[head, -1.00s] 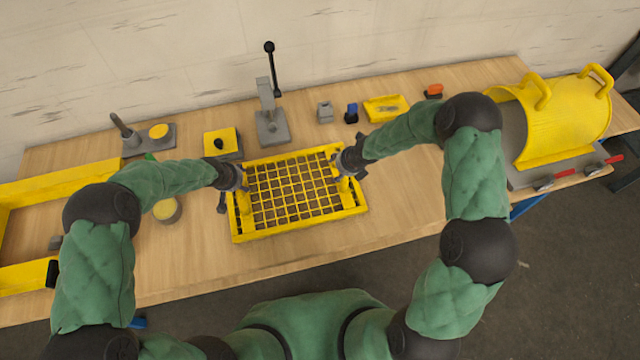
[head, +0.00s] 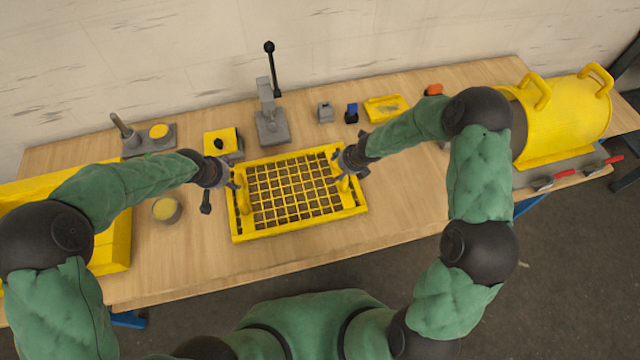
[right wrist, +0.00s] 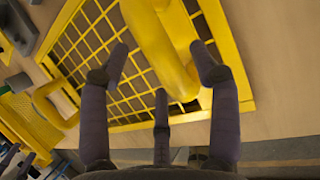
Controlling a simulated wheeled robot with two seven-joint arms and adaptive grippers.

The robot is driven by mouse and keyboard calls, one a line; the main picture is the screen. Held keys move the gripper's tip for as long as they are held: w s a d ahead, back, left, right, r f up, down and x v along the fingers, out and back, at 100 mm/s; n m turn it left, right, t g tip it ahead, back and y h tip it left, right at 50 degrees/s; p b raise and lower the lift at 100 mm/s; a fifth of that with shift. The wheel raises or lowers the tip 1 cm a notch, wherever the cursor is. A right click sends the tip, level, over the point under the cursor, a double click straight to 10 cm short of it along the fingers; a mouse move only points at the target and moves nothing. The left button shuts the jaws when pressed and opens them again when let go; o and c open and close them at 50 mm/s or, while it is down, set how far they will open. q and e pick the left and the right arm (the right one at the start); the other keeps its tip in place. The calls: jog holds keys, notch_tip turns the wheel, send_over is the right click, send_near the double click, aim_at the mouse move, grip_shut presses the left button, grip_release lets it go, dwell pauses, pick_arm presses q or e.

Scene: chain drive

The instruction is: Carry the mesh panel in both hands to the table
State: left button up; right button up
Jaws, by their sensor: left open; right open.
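The yellow mesh panel (head: 295,233) lies flat on the wooden table (head: 400,215), with a raised yellow handle near its left and right ends. My left gripper (head: 232,184) is open and empty, just left of the panel's left handle (head: 245,203) and apart from it. My right gripper (head: 349,175) is open at the panel's right handle (head: 342,187). In the right wrist view the right gripper's spread fingers (right wrist: 160,85) are around the near end of the yellow handle (right wrist: 165,45), above the mesh; whether they touch it is unclear.
Behind the panel stand a lever press (head: 272,125), a yellow-topped block (head: 221,141) and several small parts. A yellow tray (head: 115,240) is at the left, partly behind my left arm. A yellow cylindrical guard (head: 565,115) stands at the right. The front table strip is clear.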

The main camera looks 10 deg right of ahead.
jog(key=v, duration=1)
jog(key=shift+s, duration=0.1)
dwell(0.6)
